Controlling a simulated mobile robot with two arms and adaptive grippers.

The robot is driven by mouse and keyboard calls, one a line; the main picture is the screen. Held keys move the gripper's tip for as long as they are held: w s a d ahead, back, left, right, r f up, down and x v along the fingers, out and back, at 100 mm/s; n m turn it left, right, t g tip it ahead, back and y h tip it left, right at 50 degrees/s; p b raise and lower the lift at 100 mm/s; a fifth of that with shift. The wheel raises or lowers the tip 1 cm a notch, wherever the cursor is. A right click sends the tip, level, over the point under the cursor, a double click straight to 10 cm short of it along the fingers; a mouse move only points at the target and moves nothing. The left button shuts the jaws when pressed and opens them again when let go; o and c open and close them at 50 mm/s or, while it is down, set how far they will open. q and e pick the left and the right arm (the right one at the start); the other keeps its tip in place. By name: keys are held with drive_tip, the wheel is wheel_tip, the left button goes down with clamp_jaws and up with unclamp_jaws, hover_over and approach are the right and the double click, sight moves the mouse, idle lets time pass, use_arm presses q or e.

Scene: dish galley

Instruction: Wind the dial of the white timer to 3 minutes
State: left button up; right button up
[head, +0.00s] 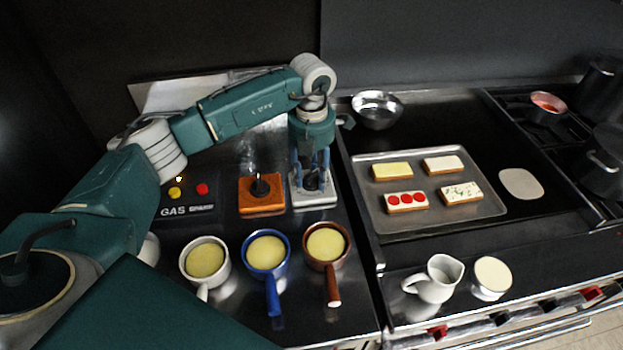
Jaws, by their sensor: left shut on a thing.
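The white timer (314,200) sits on the dark counter at the middle of the head view, a square white base with a dark dial on top. My left gripper (312,178) points straight down over it, with its fingers closed around the dial. The fingers and the arm hide much of the dial, so its marks and setting cannot be read. An orange timer (262,207) with a black knob stands just left of the white one, apart from it. My right gripper is not in view.
Three pans, white (221,283), blue (286,270) and brown (345,262), stand in front of the timers. A GAS panel (187,209) lies left. A tray (480,219) with topped slices, a metal bowl (377,118) and a white jug (437,283) are to the right.

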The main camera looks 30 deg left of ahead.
sight(311, 174)
use_arm(q)
drive_tip(key=shift+m, duration=0.5)
drive_tip(key=o, duration=1.2)
drive_tip(key=shift+c, duration=0.2)
wheel_tip(311, 174, up, 12)
